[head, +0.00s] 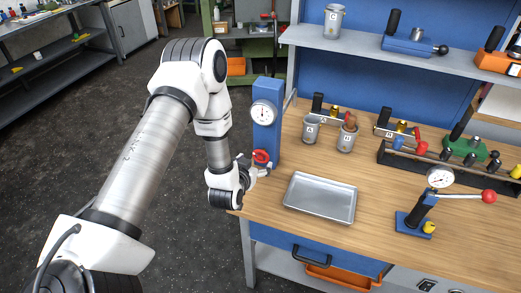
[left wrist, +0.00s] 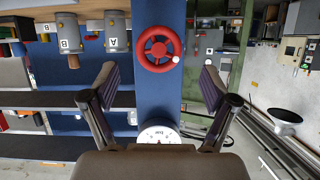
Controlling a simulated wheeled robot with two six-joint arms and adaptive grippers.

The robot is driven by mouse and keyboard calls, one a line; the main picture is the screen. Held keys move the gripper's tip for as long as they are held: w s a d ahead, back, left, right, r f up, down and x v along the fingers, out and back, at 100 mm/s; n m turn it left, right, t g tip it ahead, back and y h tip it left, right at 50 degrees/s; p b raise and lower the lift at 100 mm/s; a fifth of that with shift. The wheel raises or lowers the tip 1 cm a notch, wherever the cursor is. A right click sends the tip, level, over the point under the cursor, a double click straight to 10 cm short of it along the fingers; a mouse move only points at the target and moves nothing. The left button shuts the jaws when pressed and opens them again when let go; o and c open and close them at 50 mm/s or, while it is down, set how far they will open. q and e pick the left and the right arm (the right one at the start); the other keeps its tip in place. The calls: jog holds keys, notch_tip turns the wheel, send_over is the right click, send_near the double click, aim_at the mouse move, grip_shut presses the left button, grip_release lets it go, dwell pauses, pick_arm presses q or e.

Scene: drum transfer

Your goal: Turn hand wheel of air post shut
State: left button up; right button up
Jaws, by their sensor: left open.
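The air post (head: 266,130) is a blue upright at the left end of the wooden bench, with a round white gauge (head: 263,113) on its upper part. Its red hand wheel (head: 261,157) sits lower on the post. In the left wrist view the wheel (left wrist: 159,49) shows whole, with a white knob at its rim, ahead of the fingers. My left gripper (left wrist: 158,88) is open and empty, one finger on each side of the post in that view. In the head view the left gripper (head: 256,170) is close to the wheel. My right gripper is not in view.
A metal tray (head: 320,198) lies on the bench right of the post. Two metal cups, A (head: 311,129) and B (head: 347,136), stand behind it. A small blue press with a gauge (head: 416,222) stands further right. Floor left of the bench is clear.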

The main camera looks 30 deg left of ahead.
aim_at(260, 157)
pick_arm(q)
jog(key=p+x, duration=0.1)
jog(key=x, duration=0.5)
jog(key=shift+r, duration=0.1)
jog(key=c, duration=1.2)
